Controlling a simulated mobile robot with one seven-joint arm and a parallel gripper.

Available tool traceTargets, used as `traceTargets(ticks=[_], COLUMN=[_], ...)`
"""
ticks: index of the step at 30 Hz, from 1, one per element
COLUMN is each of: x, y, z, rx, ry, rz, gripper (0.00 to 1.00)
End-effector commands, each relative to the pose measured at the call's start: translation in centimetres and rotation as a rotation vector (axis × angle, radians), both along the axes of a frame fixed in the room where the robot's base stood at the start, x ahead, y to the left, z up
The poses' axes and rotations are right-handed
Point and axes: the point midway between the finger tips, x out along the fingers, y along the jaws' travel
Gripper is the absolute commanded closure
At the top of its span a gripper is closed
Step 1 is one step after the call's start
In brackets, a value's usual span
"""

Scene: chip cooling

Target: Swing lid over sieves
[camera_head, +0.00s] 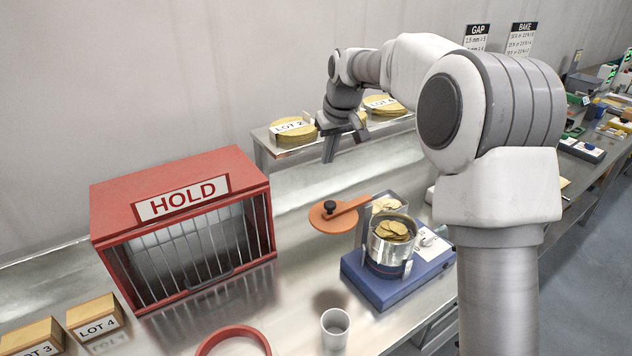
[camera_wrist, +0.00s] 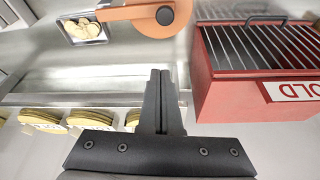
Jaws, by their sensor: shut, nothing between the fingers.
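The orange lid (camera_head: 327,216) is a flat disc with a black knob (camera_head: 330,207), on an orange arm reaching right toward a post. It hangs out to the left of the sieves, not over them. The metal sieves (camera_head: 392,250) stand on a blue base with their top uncovered and yellow-brown chips (camera_head: 396,230) inside. My gripper (camera_head: 328,158) is shut and empty, pointing down, above and behind the lid. In the wrist view the shut fingers (camera_wrist: 160,75) point toward the lid (camera_wrist: 152,27), apart from it; its knob (camera_wrist: 165,15) shows near the top edge.
A red HOLD cage (camera_head: 185,230) with bars stands left of the lid. A square tray of chips (camera_head: 387,204) sits behind the sieves. A white cup (camera_head: 335,328) and a red ring (camera_head: 233,340) are in front.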

Motion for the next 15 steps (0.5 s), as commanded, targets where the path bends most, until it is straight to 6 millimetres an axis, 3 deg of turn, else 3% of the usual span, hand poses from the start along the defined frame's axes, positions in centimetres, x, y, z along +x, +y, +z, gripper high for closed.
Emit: traceTargets(ticks=[8,15], x=[1.1,2.5], y=[0.5,1.3], z=[-1.9,-6.5], rx=[0.003,0.004], ry=[0.006,0.008], rz=[0.007,0.008], gripper=[1.0,1.0])
